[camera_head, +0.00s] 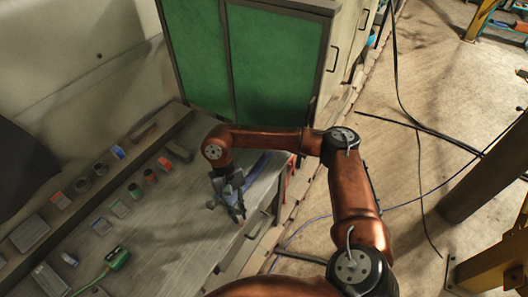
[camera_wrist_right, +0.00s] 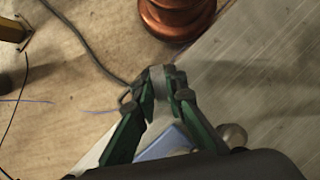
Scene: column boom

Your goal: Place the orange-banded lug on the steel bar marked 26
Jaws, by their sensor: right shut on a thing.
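My right gripper (camera_head: 236,208) is over the right end of the workbench, pointing down. In the right wrist view its green fingers (camera_wrist_right: 165,85) are closed on a small grey piece (camera_wrist_right: 157,77). I cannot see an orange band on this piece, so I cannot tell if it is the lug. A short dark cylinder with an orange-red top (camera_head: 150,175) stands on the bench, left of the gripper. Several grey bars and blocks lie there, including one at the left (camera_head: 30,234). No number 26 is readable. My left gripper is not in view.
A blue strip (camera_head: 257,165) lies near the right gripper. A green-banded cylinder (camera_head: 135,190), small plates (camera_head: 101,226) and a green-handled tool (camera_head: 117,259) are on the bench. A green cabinet (camera_head: 275,65) stands behind. Bare bench (camera_head: 180,230) lies left of the gripper.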

